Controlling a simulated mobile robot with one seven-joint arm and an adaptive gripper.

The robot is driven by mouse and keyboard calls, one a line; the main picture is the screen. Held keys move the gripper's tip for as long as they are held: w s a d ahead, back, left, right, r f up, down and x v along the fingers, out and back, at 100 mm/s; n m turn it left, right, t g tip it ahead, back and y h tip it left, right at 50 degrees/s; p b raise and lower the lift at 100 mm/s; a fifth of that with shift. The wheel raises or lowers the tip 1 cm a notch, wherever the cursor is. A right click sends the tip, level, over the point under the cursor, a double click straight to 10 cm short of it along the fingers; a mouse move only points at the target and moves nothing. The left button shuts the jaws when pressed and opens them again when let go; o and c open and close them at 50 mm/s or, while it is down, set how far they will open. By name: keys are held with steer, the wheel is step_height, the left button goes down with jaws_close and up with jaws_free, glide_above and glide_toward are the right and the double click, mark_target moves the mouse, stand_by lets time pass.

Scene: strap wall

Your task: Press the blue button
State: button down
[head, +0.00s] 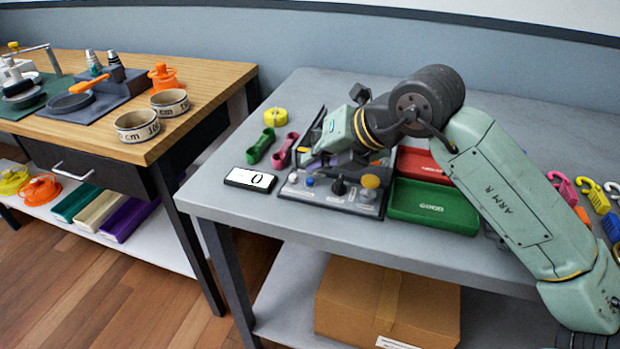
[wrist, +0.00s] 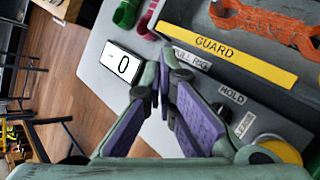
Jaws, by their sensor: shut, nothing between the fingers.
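The blue button (head: 309,182) is a small round cap near the left end of a dark grey control panel (head: 325,200) at the table's front edge. In the wrist view I cannot make out the blue button; my fingers cover part of the panel. My gripper (head: 308,163) is shut and empty, its fingers pointing down just behind and above the button in the head view. Its green fingers with purple pads also show in the wrist view (wrist: 162,80). I cannot tell whether the tips touch the panel.
A pale button (head: 293,178), a black knob (head: 340,187) and a yellow knob (head: 371,181) share the panel. A display (head: 249,179) reading 0 lies to its left. Green (head: 434,204) and red (head: 424,164) trays stand right. A yellow GUARD strip (wrist: 228,55) shows in the wrist view.

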mark_target(314, 183)
steer(key=shift+f+b, duration=0.45)
steer(key=shift+b, duration=0.15)
steer(key=shift+f+b, duration=0.4)
steer(key=shift+b, duration=0.15)
stand_by(0.5)
steer(key=shift+r, duration=0.85)
steer(key=shift+p, duration=0.3)
step_height(314, 183, up, 5)
steer(key=shift+r+p, duration=0.1)
steer(key=shift+p, duration=1.1)
